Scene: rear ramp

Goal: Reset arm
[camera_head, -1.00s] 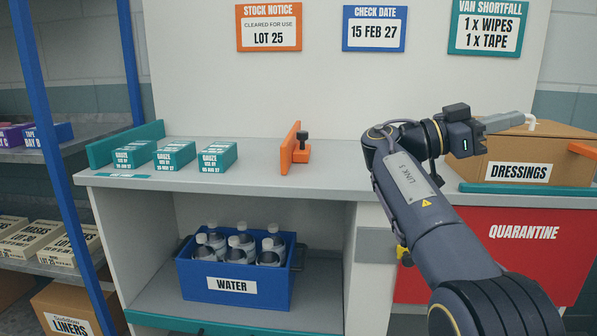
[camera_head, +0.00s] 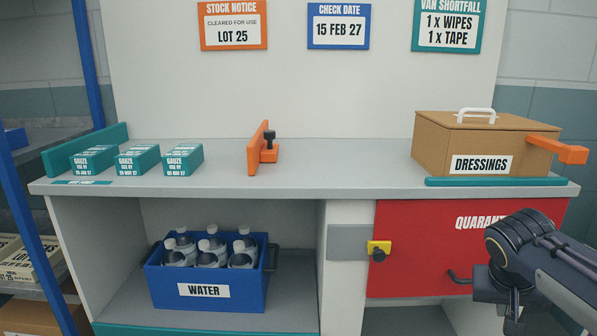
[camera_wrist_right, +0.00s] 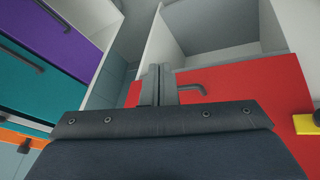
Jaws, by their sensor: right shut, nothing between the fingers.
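My right arm (camera_head: 540,262) is folded low at the right edge of the head view, in front of the red quarantine door. In the right wrist view my right gripper (camera_wrist_right: 160,72) is shut with its fingers together and nothing between them. The red door (camera_wrist_right: 235,88) and its dark handle (camera_wrist_right: 190,88) lie beyond the fingers; they look apart, though the gap is hard to judge. In the head view the quarantine door (camera_head: 420,235) is partly hidden by the arm. My left gripper is in neither view.
The counter (camera_head: 330,172) holds teal gauze boxes (camera_head: 137,160), an orange stop (camera_head: 262,150) and the closed dressings box (camera_head: 440,145) with an orange latch (camera_head: 560,150). A blue water crate (camera_head: 235,293) sits below. The counter's middle is clear.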

